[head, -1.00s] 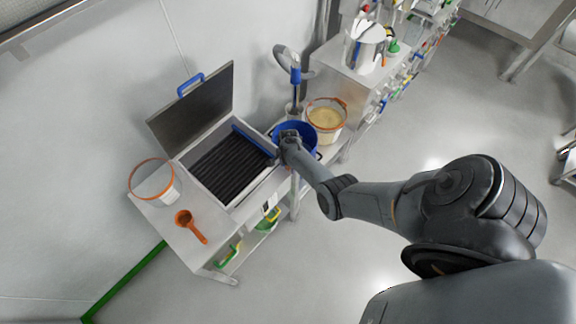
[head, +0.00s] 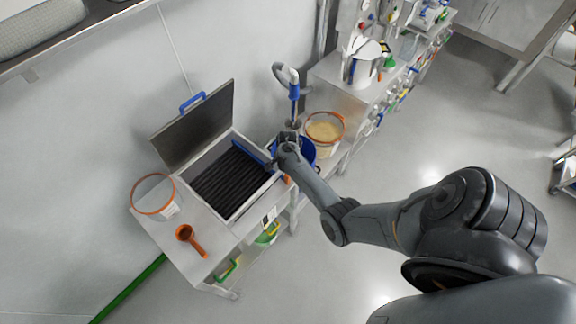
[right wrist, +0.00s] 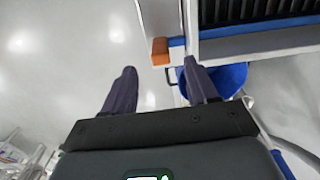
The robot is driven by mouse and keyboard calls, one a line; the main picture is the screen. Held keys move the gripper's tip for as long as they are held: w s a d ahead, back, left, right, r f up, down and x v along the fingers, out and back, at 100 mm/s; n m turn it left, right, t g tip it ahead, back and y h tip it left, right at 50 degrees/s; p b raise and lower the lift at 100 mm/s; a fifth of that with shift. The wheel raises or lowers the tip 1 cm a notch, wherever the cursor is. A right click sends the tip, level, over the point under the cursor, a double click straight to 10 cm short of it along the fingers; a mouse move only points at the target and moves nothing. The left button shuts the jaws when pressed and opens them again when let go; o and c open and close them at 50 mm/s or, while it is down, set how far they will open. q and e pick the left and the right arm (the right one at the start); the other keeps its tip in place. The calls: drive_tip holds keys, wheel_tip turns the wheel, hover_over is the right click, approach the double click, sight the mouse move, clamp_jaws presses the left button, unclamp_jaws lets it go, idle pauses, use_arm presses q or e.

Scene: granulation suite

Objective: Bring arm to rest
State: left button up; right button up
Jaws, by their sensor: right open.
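My right gripper (head: 287,137) is at the end of the arm reaching in from the right. In the head view it is over the near side of the blue bucket (head: 308,153), which it partly hides. In the right wrist view the gripper (right wrist: 162,82) has its fingers spread, with nothing between them but pale floor beyond. The blue bucket (right wrist: 228,78) shows there behind the right finger. An orange block-like piece (right wrist: 160,51) lies just beyond the fingertips, at the machine's edge. My left gripper is not in view.
An open-lidded machine with dark ribbed bars (head: 228,180) stands on the steel bench. Beside it are a clear orange-rimmed tub (head: 154,196) and an orange scoop (head: 190,240). A tub of yellowish powder (head: 324,130) and an upright blue-handled tool (head: 294,90) stand behind.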

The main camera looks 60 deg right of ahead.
wheel_tip(320, 180, up, 2)
drive_tip(key=shift+s+r, duration=0.1)
drive_tip(key=shift+s+r+n, duration=0.15)
drive_tip(key=shift+r+n, duration=0.35)
drive_tip(key=shift+r, duration=0.1)
drive_tip(key=s+a+r+n+t+p, duration=0.1)
drive_tip(key=s+a+r+n+p, duration=0.1)
drive_tip(key=s+a+r+n, duration=0.6)
drive_tip(key=s+a+r+n+t+p, duration=0.1)
drive_tip(key=s+a+r+n, duration=0.1)
drive_tip(key=a+r+n, duration=0.7)
drive_tip(key=s+a+r+n+t+p, duration=0.2)
drive_tip(key=s+a+r+n, duration=0.25)
drive_tip(key=a, duration=0.75)
wheel_tip(320, 180, down, 57)
drive_tip(key=b, duration=5.8)
drive_tip(key=shift+s+f, duration=0.15)
drive_tip(key=shift+f, duration=0.05)
drive_tip(key=shift+d, duration=0.1)
